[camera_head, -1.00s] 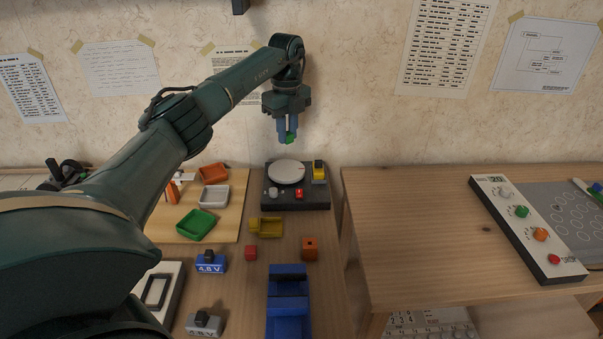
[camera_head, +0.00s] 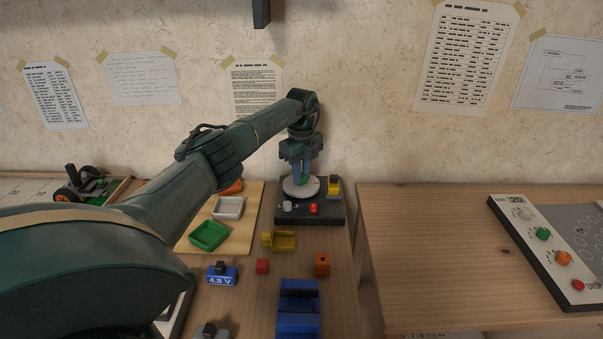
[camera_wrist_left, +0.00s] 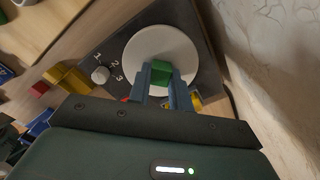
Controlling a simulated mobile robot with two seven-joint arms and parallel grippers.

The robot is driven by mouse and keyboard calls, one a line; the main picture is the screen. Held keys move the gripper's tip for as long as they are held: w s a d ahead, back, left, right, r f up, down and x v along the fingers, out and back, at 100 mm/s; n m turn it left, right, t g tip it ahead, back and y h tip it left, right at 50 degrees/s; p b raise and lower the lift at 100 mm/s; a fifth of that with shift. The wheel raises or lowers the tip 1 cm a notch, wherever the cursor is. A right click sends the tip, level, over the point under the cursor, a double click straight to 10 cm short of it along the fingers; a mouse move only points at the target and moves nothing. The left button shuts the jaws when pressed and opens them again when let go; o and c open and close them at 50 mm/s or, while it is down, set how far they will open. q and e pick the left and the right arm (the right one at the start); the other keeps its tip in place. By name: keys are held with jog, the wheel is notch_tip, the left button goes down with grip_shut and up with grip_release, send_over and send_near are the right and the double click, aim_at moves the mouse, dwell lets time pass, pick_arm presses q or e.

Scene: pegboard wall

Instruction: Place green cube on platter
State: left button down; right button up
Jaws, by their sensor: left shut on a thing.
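The green cube (camera_wrist_left: 161,71) is held between the blue-grey fingers of my left gripper (camera_head: 301,178), which is shut on it. In the head view the cube shows only as a small green patch (camera_head: 304,181) at the fingertips. The platter (camera_head: 290,190) is a round white disc on a dark base. The fingertips and the cube are over the platter, right at its surface in the head view. In the left wrist view the platter (camera_wrist_left: 150,42) lies behind the cube; I cannot tell whether they touch. My right gripper is not in view.
The dark base (camera_head: 331,217) carries a grey knob (camera_head: 287,206), a red button (camera_head: 313,209) and a yellow part (camera_head: 334,187) beside the platter. A green tray (camera_head: 209,236), yellow holder (camera_head: 279,240), red cube (camera_head: 262,266) and blue holder (camera_head: 298,310) stand nearer. The right table (camera_head: 430,250) is largely clear.

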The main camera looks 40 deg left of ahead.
pick_arm(q)
jog(key=c, duration=1.3)
grip_release()
notch_tip(320, 180, up, 12)
jog(key=shift+r+p, duration=0.1)
jog(key=shift+p, duration=0.35)
